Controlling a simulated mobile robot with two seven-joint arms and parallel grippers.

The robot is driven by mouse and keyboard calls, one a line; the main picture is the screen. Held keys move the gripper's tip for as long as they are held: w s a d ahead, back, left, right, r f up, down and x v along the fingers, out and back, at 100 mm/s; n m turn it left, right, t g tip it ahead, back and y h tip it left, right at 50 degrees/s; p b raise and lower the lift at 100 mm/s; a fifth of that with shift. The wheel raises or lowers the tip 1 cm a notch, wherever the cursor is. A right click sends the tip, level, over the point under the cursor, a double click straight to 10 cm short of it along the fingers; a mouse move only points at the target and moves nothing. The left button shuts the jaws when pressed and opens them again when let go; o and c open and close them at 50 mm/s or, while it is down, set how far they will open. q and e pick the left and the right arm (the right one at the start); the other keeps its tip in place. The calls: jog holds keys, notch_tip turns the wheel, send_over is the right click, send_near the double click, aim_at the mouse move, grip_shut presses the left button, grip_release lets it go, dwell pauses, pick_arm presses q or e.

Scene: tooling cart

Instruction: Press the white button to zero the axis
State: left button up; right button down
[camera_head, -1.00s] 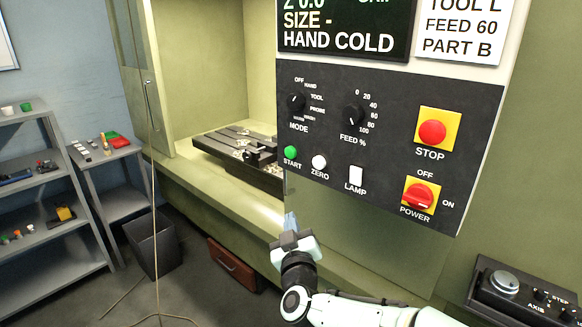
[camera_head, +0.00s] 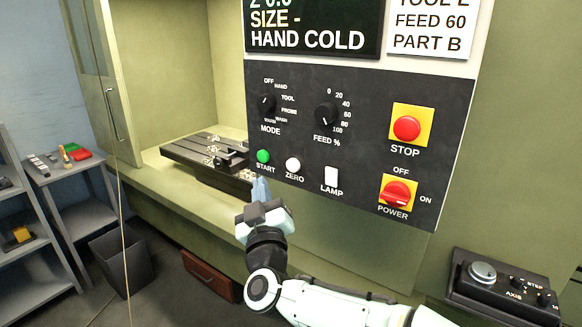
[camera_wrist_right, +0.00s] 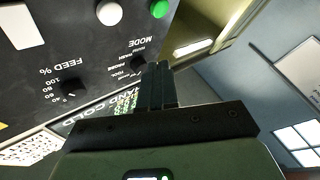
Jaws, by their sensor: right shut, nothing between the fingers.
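The white ZERO button (camera_head: 293,164) is a round knob on the black control panel (camera_head: 350,98), between the green START button (camera_head: 263,156) and the white LAMP switch. In the right wrist view the white button (camera_wrist_right: 109,13) shows at the top, left of the green button (camera_wrist_right: 159,8). My right gripper (camera_head: 261,188) is shut and empty, fingers pointing up. In the head view its tips appear just below START, lower left of the ZERO button. In the wrist view its fingers (camera_wrist_right: 155,85) do not overlap the button. My left gripper is not in view.
The red STOP button (camera_head: 406,128), red POWER switch (camera_head: 397,192) and LAMP switch (camera_head: 331,176) are on the same panel. A slotted table (camera_head: 205,155) lies in the open machine bay at left. A pendant box (camera_head: 500,285) sits at lower right.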

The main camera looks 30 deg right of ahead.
aim_at(287, 162)
jog(key=w+d, duration=0.3)
jog(key=d, duration=0.4)
jog(key=shift+d, duration=0.1)
dwell(2.0)
jog(key=shift+w+d, duration=0.15)
jog(key=shift+d, duration=0.15)
jog(key=shift+w+d, duration=0.15)
jog(key=shift+d, duration=0.55)
dwell(1.2)
jog(key=shift+a, duration=0.15)
jog(key=shift+s+a+f, duration=0.1)
jog(key=shift+s+a, duration=0.25)
jog(key=shift+a, duration=0.35)
jog(key=shift+s+a, duration=0.3)
jog(key=shift+a, duration=0.5)
jog(key=shift+s+a, duration=0.35)
jog(key=shift+a, duration=0.45)
jog(key=shift+s+a, duration=0.3)
jog(key=shift+a, duration=0.5)
